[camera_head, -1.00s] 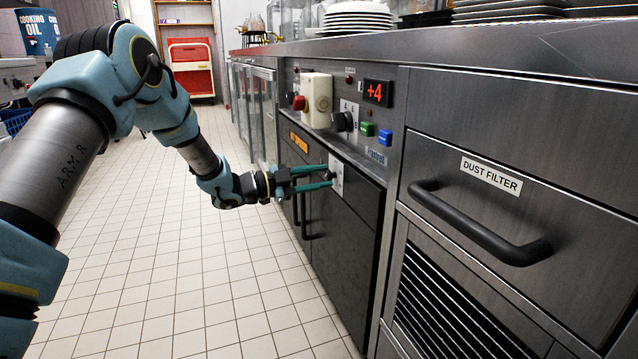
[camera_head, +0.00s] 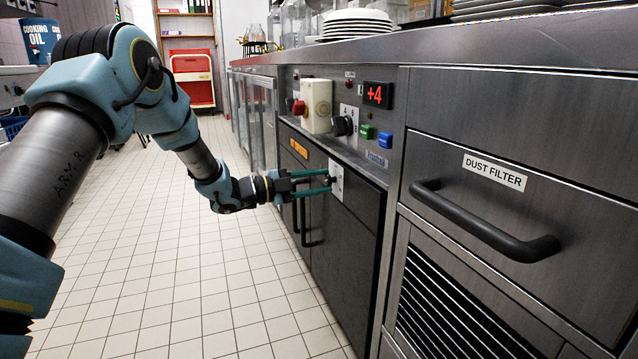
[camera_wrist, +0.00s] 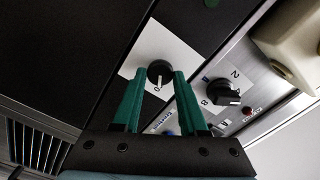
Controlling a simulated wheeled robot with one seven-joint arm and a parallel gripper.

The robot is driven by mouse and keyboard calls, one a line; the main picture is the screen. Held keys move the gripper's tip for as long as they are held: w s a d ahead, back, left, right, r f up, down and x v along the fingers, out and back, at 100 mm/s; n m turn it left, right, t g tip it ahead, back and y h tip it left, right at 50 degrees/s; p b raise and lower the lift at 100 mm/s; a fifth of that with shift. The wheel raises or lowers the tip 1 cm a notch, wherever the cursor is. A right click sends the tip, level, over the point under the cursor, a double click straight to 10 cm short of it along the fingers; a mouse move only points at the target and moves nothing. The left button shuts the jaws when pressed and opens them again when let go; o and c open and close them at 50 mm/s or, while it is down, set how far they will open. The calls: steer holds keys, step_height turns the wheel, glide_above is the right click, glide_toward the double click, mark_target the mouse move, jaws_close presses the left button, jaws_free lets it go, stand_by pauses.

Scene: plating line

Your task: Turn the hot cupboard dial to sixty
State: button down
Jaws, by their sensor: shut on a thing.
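A round black dial (camera_wrist: 160,71) sits on a white plate (camera_wrist: 187,56) on the dark cupboard front. In the head view the plate (camera_head: 337,186) shows below the control panel, and the dial is mostly hidden by the fingertips. My gripper (camera_head: 328,182) reaches it from the left, its two green fingers level. In the wrist view my gripper (camera_wrist: 159,78) has one fingertip on each side of the dial, shut on it. No sixty mark is readable.
A "DUST FILTER" drawer handle (camera_head: 480,222) juts out at right. The tiled floor (camera_head: 190,270) is clear.

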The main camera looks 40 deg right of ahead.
steer(key=shift+c, duration=2.4)
jaws_free()
steer(key=shift+a, duration=0.1)
steer(key=p+v, duration=0.2)
steer(key=v, duration=0.8)
steer(key=shift+w+a+p, duration=0.15)
steer(key=shift+a+p, duration=0.15)
steer(key=shift+a, duration=0.05)
steer(key=shift+w, duration=0.1)
